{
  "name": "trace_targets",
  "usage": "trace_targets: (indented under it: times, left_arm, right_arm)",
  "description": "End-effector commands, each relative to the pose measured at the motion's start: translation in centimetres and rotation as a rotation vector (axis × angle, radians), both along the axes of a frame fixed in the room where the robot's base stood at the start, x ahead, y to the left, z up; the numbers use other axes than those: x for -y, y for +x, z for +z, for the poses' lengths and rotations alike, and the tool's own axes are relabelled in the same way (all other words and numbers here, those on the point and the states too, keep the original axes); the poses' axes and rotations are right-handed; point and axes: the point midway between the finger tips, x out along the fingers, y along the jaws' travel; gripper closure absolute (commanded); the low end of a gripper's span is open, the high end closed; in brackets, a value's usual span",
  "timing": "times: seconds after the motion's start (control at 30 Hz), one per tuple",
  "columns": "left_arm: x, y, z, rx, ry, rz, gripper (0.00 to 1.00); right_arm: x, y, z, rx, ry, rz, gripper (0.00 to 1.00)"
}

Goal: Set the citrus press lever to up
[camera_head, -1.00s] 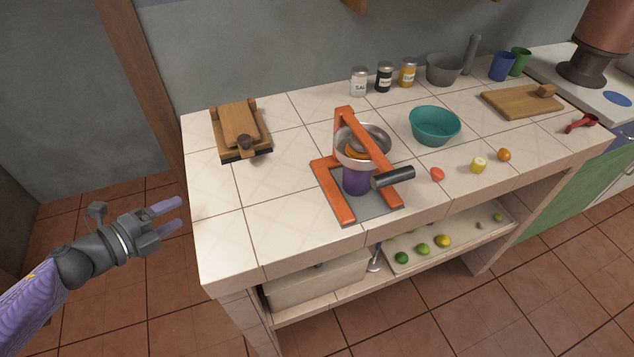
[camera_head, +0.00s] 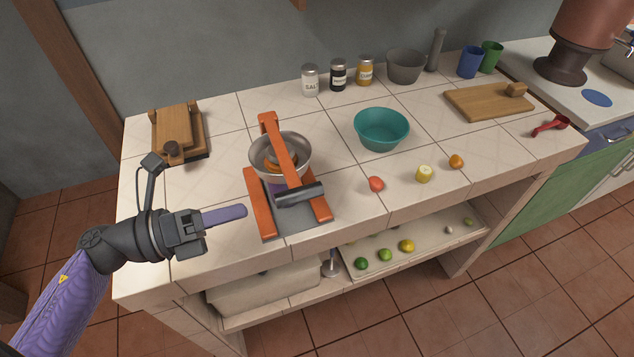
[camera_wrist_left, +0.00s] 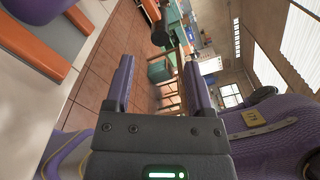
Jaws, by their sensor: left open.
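The citrus press (camera_head: 262,208) stands near the counter's front edge, with an orange frame and a metal bowl (camera_head: 299,146). Its orange lever (camera_head: 279,145) slopes down across the bowl toward the front and ends in a dark cylindrical handle (camera_head: 299,194). The lever is down. My left gripper (camera_head: 240,213) is left of the press, apart from it, over the counter's front left part. In the left wrist view the gripper (camera_wrist_left: 158,80) is open and empty, its two purple fingers apart. Part of the press's orange frame (camera_wrist_left: 45,58) shows at that view's upper left. My right gripper is not in view.
A wooden press-like board (camera_head: 178,130) stands at the back left. A teal bowl (camera_head: 382,130) is right of the press, with a red fruit (camera_head: 376,184) in front of it. Jars and a mortar (camera_head: 405,66) line the back. The counter's front left is mostly clear.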

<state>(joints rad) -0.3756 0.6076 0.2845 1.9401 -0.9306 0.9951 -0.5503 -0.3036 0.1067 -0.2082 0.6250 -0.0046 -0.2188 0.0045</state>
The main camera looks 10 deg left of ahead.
Motion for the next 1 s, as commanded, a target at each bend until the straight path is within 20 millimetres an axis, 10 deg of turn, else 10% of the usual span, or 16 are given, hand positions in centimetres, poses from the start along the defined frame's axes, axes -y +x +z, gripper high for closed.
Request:
trace_targets:
  times: [0.4, 0.77, 1.0]
  left_arm:
    - [6.7, 4.6, 0.1, 0.0, -0.003, 0.003, 0.31]
    - [7.5, 5.1, 0.0, -0.003, -0.001, 0.003, 0.31]
    - [7.5, 5.1, 0.0, -0.003, -0.001, 0.003, 0.78]
  right_arm:
    - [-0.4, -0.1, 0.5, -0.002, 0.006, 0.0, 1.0]
    - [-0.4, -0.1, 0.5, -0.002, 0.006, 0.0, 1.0]
    - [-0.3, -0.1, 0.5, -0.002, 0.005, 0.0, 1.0]
